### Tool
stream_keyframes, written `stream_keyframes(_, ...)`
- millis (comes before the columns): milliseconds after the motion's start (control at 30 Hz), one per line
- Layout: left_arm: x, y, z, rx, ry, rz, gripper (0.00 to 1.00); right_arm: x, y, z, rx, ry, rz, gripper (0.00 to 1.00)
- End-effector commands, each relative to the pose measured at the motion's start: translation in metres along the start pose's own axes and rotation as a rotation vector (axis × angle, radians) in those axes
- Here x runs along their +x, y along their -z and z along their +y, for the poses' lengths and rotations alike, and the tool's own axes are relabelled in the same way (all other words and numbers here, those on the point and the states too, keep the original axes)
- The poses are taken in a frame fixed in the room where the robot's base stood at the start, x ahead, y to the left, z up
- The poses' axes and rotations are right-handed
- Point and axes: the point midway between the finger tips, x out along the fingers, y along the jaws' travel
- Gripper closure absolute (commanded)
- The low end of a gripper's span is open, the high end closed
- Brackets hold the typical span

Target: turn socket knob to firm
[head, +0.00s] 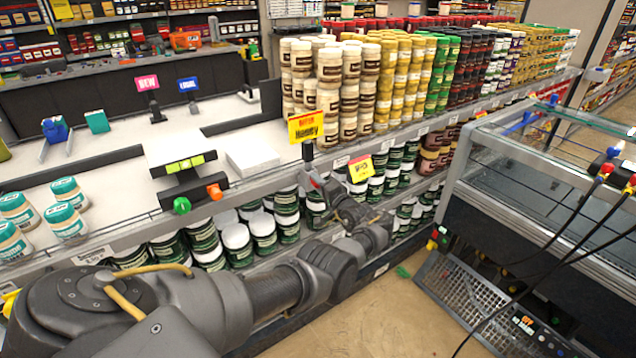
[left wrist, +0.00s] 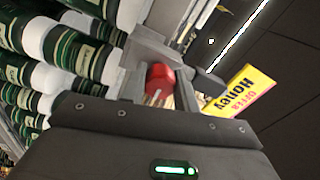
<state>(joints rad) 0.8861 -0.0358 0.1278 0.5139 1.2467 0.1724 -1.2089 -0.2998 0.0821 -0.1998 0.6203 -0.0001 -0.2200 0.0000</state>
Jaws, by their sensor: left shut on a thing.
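My left gripper (head: 315,178) reaches to the shelf edge in the head view. It is shut on a small red rounded piece, seen between the fingers in the left wrist view (left wrist: 161,78). Pale, thin parts show below the red piece; the fingers hide the rest of it. No knob with a readable "firm" mark shows. A black unit on the counter has a green knob (head: 181,205) and an orange knob (head: 215,191). A glass-topped machine (head: 540,180) at the right has a red connector (head: 606,170) with black cables. My right gripper is not in view.
Several green-labelled jars (head: 263,232) fill the lower shelf beside my left gripper. A yellow honey sign (head: 306,126) stands close above it and shows in the left wrist view (left wrist: 242,92). Stacked jars (head: 329,68) stand behind. Tan floor (head: 350,310) is open before the shelf.

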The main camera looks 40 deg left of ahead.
Motion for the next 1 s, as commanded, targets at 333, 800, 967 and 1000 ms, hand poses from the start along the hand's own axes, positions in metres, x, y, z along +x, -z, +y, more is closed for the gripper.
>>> stream_keyframes(333, 0.0005, 0.0007, -0.0013, 0.17, 0.001, 0.001, 0.92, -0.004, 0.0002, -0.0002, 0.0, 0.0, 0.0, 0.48)
stream_keyframes(800, 0.0004, 0.0008, -0.001, 0.214, 0.001, 0.002, 0.92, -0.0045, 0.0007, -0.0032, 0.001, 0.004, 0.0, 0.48)
stream_keyframes(967, 0.0004, 0.0008, -0.0011, 0.214, 0.001, 0.002, 0.92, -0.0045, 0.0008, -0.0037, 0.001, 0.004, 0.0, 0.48)
stream_keyframes(1000, 0.0004, 0.0008, -0.0011, 0.213, 0.001, 0.002, 0.66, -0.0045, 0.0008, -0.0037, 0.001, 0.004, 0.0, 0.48)
